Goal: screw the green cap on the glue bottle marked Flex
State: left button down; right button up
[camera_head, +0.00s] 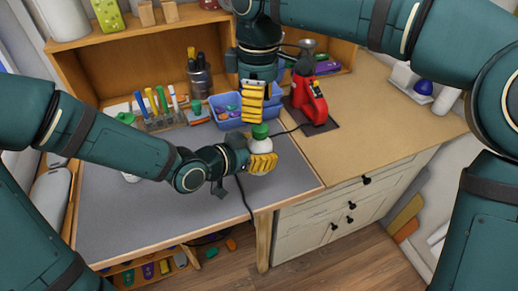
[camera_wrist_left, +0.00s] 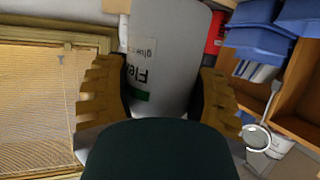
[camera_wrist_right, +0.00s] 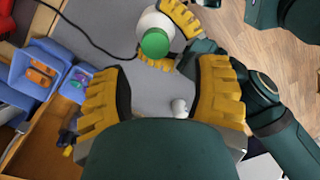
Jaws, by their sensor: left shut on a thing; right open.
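The white glue bottle (camera_head: 262,145) is held above the grey worktop by my left gripper (camera_head: 262,163), which is shut around its body. Its "Flex" label shows upside down on the bottle in the left wrist view (camera_wrist_left: 165,60), between the yellow fingers. The green cap (camera_head: 260,130) is at the bottle's top; it also shows there in the right wrist view (camera_wrist_right: 155,43). I cannot tell how tightly it sits. My right gripper (camera_head: 255,104) is open just above the cap, pointing down. In the right wrist view the cap lies beyond its spread fingers, not between them.
Blue bins (camera_head: 232,123) stand behind the grippers, and a red machine (camera_head: 308,100) stands to their right. A black cable (camera_head: 243,195) crosses the worktop near the bottle. A marker rack and a tool cup (camera_head: 199,77) are at the back. The grey worktop's front (camera_head: 150,215) is clear.

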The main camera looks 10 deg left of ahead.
aim_at(261, 128)
jog(key=shift+w+d+r+n, duration=0.1)
jog(key=shift+d+r+n, duration=0.1)
jog(key=shift+r+n, duration=0.35)
jog(key=shift+w+d+r+n, duration=0.15)
jog(key=shift+r+n, duration=0.15)
jog(key=shift+n, duration=0.35)
jog(key=shift+s, duration=0.1)
jog(key=shift+s+a+f, duration=0.1)
jog(key=shift+a+f, duration=0.05)
jog(key=shift+f, duration=3.85)
jog(key=shift+c, duration=0.3)
grip_shut()
jog(key=shift+o, duration=0.4)
grip_release()
